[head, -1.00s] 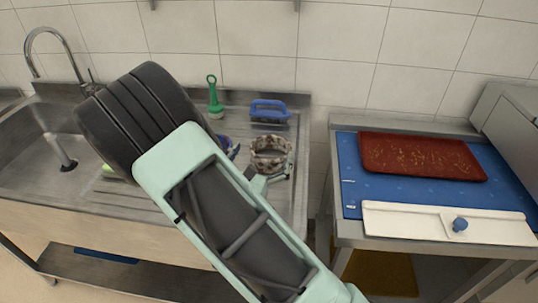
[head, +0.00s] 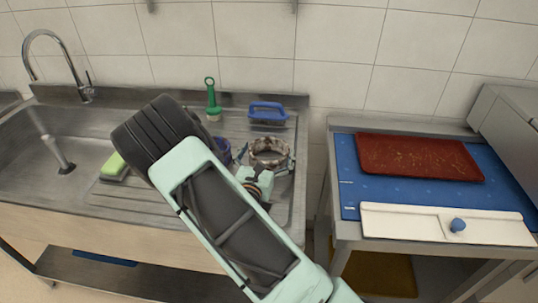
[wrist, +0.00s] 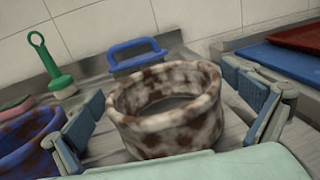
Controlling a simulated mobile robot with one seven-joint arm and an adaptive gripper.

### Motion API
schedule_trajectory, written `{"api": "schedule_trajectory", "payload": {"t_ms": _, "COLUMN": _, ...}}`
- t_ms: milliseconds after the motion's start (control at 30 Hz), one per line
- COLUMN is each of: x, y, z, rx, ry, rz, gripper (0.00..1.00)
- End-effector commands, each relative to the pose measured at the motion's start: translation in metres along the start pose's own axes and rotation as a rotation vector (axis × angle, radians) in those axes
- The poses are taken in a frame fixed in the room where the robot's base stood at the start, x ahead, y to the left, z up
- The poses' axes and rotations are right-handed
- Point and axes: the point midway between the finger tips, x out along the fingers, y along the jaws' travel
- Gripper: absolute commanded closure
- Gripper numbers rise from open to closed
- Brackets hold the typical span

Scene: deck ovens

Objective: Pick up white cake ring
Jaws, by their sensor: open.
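The white cake ring (head: 268,159), stained with brown patches, stands on the steel drainboard behind the end of my arm. In the wrist view the ring (wrist: 180,138) fills the middle, its open top facing up. My gripper (wrist: 166,88) is open, with one finger to the left of the ring and the other to its right. The ring is between the fingers, and I see a gap on the left side; contact on the right cannot be told. The ring's lowest front part is hidden by my gripper's body.
A blue, brown-stained round container (wrist: 28,140) stands close left of my left finger. A blue-handled tool (head: 267,112) and a green brush (head: 212,101) stand behind. A green sponge (head: 114,166) lies by the sink. Right is a table with a red tray (head: 418,158).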

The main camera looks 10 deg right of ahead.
Motion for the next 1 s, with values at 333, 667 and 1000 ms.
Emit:
{"api": "schedule_trajectory", "payload": {"t_ms": 333, "x": 0.002, "y": 0.000, "z": 0.000, "rx": 0.000, "ry": 0.000, "rz": 0.000, "gripper": 0.12}}
{"api": "schedule_trajectory", "payload": {"t_ms": 667, "x": 0.002, "y": 0.000, "z": 0.001, "rx": 0.000, "ry": -0.001, "rz": 0.000, "gripper": 0.36}}
{"api": "schedule_trajectory", "payload": {"t_ms": 1000, "x": 0.002, "y": 0.000, "z": 0.010, "rx": 0.001, "ry": -0.002, "rz": 0.000, "gripper": 0.36}}
